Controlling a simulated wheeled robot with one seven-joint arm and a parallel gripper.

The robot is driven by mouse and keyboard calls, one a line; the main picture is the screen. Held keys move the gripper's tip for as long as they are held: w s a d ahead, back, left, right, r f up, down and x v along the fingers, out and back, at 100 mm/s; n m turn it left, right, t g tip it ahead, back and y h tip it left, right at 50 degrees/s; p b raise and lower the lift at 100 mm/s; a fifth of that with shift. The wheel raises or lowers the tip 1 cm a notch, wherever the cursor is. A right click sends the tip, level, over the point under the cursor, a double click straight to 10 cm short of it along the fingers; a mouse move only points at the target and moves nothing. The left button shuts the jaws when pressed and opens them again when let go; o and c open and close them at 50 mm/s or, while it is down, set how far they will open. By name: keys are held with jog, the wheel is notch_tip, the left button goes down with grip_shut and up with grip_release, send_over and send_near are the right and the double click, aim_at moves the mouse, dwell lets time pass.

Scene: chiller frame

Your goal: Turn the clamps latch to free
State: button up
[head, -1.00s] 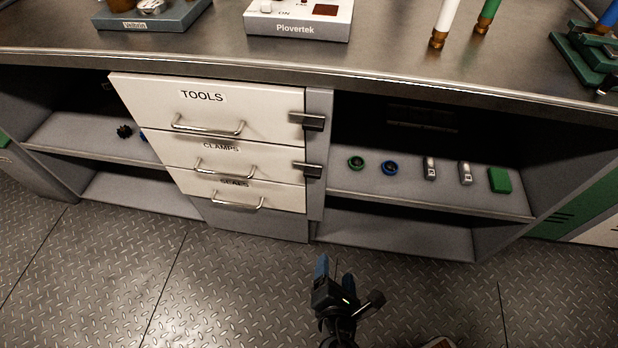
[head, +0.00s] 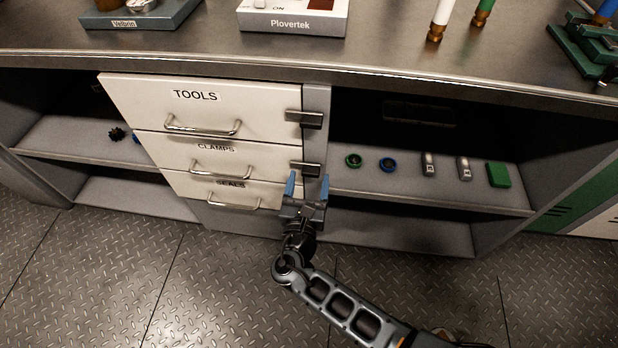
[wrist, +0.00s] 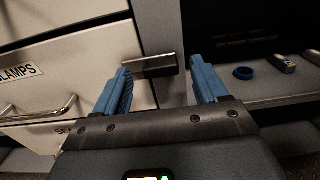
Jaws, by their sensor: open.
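The clamps latch (head: 305,168) is a dark bar lying horizontally at the right edge of the clamps drawer (head: 212,160). It reaches from the drawer front onto the grey post beside it. In the wrist view the latch (wrist: 150,66) lies ahead of and between the blue fingers, nearer the left one. My gripper (head: 307,188) is open and empty, just below the latch in the head view; it also shows in the wrist view (wrist: 160,85). I cannot tell whether the left fingertip touches the latch.
The tools drawer (head: 205,108) above has a similar horizontal latch (head: 305,119). The seals drawer (head: 225,191) is below. To the right, a shelf (head: 420,190) holds rings, small metal pieces and a green block (head: 498,175). The counter edge (head: 320,76) overhangs the drawers.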

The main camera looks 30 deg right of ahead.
jog(key=shift+w+d, duration=0.45)
jog(key=shift+w, duration=0.1)
jog(key=c, duration=1.1)
jog(key=shift+o, duration=0.2)
